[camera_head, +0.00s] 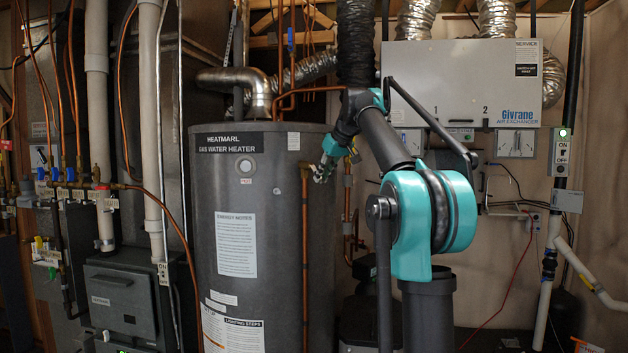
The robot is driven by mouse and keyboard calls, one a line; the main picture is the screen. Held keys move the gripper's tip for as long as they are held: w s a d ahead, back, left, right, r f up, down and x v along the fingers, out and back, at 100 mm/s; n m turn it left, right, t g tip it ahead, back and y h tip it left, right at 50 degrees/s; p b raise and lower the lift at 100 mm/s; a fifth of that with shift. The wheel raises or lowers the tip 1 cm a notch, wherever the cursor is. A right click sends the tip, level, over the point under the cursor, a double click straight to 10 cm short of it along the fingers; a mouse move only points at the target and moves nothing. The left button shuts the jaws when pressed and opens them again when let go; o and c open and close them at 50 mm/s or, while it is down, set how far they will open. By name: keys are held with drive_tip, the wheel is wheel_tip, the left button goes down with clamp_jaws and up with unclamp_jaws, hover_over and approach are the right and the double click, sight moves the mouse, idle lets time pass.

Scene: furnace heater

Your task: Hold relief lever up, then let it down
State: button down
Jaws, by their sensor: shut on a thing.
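The grey gas water heater (262,200) stands left of centre. A copper discharge pipe (305,255) runs down its right front from a small brass relief valve (305,171) near the top. My gripper (320,174) is at the heater's upper right side, right beside the valve, reached by my teal and black arm from the right. It is shut on the relief lever, which is mostly hidden by the fingers and too small to show its angle clearly.
A copper pipe (347,205) runs close to the right of my gripper. The white air exchanger (465,82) hangs on the back wall behind my arm. Pipes and a dark furnace unit (120,305) stand to the left.

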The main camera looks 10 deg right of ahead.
sight(323, 181)
idle(0.6)
drive_tip(key=shift+f+t, duration=0.4)
drive_tip(key=shift+t, duration=0.1)
drive_tip(key=shift+w+a+f+t+y, duration=0.15)
drive_tip(key=shift+w+f+t+y, duration=0.15)
drive_tip(key=shift+t, duration=0.2)
drive_tip(key=shift+w+a+f+t+y, duration=0.1)
drive_tip(key=shift+w+f+t+y, duration=0.1)
drive_tip(key=shift+t+y, duration=0.25)
drive_tip(key=shift+w+f+t+y, duration=0.1)
drive_tip(key=shift+f+t+y, duration=0.2)
drive_tip(key=shift+t, duration=0.35)
drive_tip(key=shift+w+a+f+t+y, duration=0.15)
drive_tip(key=shift+w+f+t+y, duration=0.1)
drive_tip(key=shift+t, duration=0.25)
drive_tip(key=shift+w+a+f+t+y, duration=0.1)
drive_tip(key=shift+w+a+t, duration=0.1)
drive_tip(key=shift+t, duration=0.3)
